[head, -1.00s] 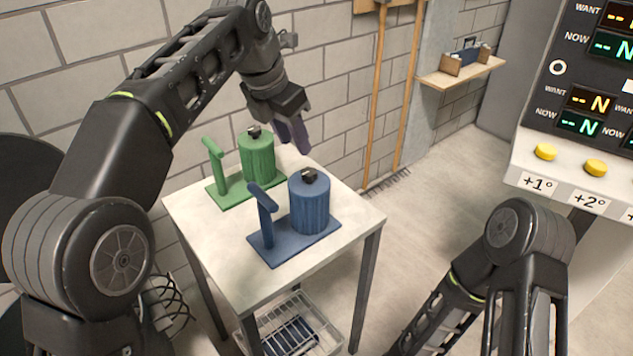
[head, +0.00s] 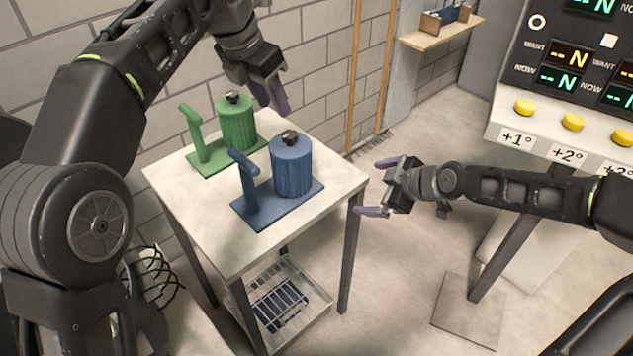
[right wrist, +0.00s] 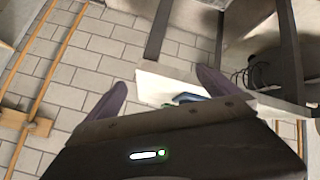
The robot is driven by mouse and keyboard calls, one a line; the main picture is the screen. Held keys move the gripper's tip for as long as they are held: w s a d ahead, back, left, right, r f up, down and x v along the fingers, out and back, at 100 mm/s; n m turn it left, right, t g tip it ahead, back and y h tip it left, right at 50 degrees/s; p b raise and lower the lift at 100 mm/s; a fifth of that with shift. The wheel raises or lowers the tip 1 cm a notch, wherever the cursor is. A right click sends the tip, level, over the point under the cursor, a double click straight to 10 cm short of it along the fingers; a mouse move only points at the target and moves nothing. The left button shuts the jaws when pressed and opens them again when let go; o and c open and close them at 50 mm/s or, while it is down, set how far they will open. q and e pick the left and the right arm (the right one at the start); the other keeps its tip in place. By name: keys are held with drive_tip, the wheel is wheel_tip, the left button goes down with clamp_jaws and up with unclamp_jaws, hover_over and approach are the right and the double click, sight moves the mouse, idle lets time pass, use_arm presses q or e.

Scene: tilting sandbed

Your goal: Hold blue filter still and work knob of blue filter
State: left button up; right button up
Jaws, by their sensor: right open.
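The blue filter (head: 291,168) stands upright on a white table, a ribbed cylinder on a flat base with a tilted handle post (head: 247,185) at its left. Its dark knob (head: 290,138) sits on top. My left gripper (head: 274,98) is above and behind the filters, fingers pointing down, not touching; its finger gap is hard to make out. My right gripper (head: 375,187) is open and empty, right of the table's edge, fingers pointing left toward the blue filter. In the right wrist view its fingers (right wrist: 160,92) are spread, with a bit of blue showing between them.
A green filter (head: 236,122) stands behind and left of the blue one. The white table (head: 255,245) has a wire basket (head: 290,300) beneath. A console with yellow buttons (head: 573,122) stands at the right. Brooms (head: 360,75) lean on the wall.

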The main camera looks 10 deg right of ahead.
sight(307, 177)
drive_tip(key=a+t+y, duration=0.1)
drive_tip(key=a+y, duration=0.1)
drive_tip(key=a, duration=0.1)
drive_tip(key=a+r+m+t+y, duration=0.1)
drive_tip(key=a+y, duration=0.1)
drive_tip(key=a, duration=0.2)
drive_tip(key=a+r+m+t+y, duration=0.1)
drive_tip(key=a+y, duration=0.1)
drive_tip(key=a, duration=0.2)
drive_tip(key=shift+s+a+r+y, duration=0.15)
drive_tip(key=shift+s+a+y, duration=0.05)
drive_tip(key=shift+a+y, duration=0.1)
drive_tip(key=shift+w+a+r+m+t+y, duration=0.1)
drive_tip(key=shift+a+r+m+t+y, duration=0.15)
drive_tip(key=shift+a+m+t, duration=0.2)
drive_tip(key=shift+w+a+r+m+t+y, duration=0.1)
drive_tip(key=shift+a+r+m+t+y, duration=0.15)
drive_tip(key=shift+a+m+t, duration=0.15)
drive_tip(key=shift+f, duration=0.1)
drive_tip(key=shift+x, duration=3.85)
drive_tip(key=shift+c, duration=0.3)
